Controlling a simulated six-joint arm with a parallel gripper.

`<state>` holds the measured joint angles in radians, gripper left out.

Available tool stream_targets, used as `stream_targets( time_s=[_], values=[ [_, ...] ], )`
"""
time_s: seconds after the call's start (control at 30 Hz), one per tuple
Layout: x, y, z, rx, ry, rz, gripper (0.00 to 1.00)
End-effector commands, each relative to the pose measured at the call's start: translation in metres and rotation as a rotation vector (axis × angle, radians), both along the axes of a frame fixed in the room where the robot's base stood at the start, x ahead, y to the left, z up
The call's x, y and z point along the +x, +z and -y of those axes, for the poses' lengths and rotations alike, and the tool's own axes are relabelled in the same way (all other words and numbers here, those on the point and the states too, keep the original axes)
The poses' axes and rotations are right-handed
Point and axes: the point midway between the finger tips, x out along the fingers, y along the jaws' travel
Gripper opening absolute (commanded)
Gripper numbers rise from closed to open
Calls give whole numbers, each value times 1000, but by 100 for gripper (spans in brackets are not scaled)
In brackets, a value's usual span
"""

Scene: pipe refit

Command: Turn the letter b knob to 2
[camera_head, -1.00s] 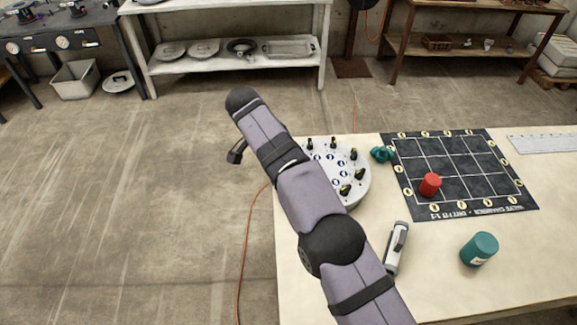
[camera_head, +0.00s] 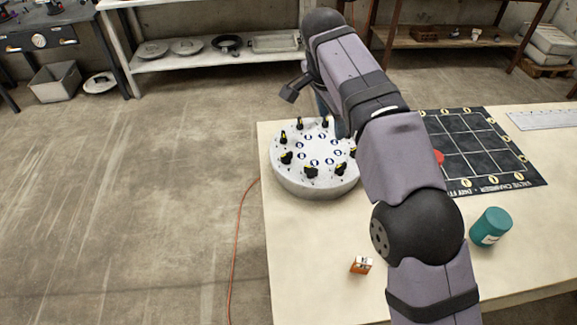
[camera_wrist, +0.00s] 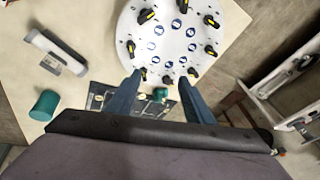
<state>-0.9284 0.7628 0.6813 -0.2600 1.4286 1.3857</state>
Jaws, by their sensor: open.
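A round pale grey dial plate (camera_head: 316,185) stands on the table. It carries a ring of black knobs with yellow marks, such as this one at the front (camera_head: 311,171), and an inner ring of blue round labels. The plate also shows at the top of the wrist view (camera_wrist: 165,72). The letters are too small to read, so I cannot tell which knob is b. My gripper (camera_wrist: 157,88) is open and empty, its blue fingers over the plate's edge in the wrist view. In the head view my arm hides most of the gripper and the plate's right edge.
A black grid mat (camera_head: 480,145) lies right of my arm, with a red piece (camera_head: 439,158) partly hidden. A grey-white cylinder (camera_wrist: 56,50) shows in the wrist view. The table's front left is clear.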

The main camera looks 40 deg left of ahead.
Motion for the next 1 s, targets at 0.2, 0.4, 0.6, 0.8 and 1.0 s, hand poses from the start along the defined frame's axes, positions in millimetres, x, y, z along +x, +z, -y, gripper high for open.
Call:
stream_targets(
  time_s=[0.2, 0.4, 0.6, 0.8, 1.0],
  values=[
    [-30, -15, -3, 13, 367, -84, 48],
    [-55, -40, -21, -11, 775, -101, 48],
    [-67, -51, -39, -36, 1185, -19, 48],
    [-64, -46, -51, -103, 1503, 113, 48],
    [-63, -45, -52, -162, 1668, 176, 48]
  ],
)
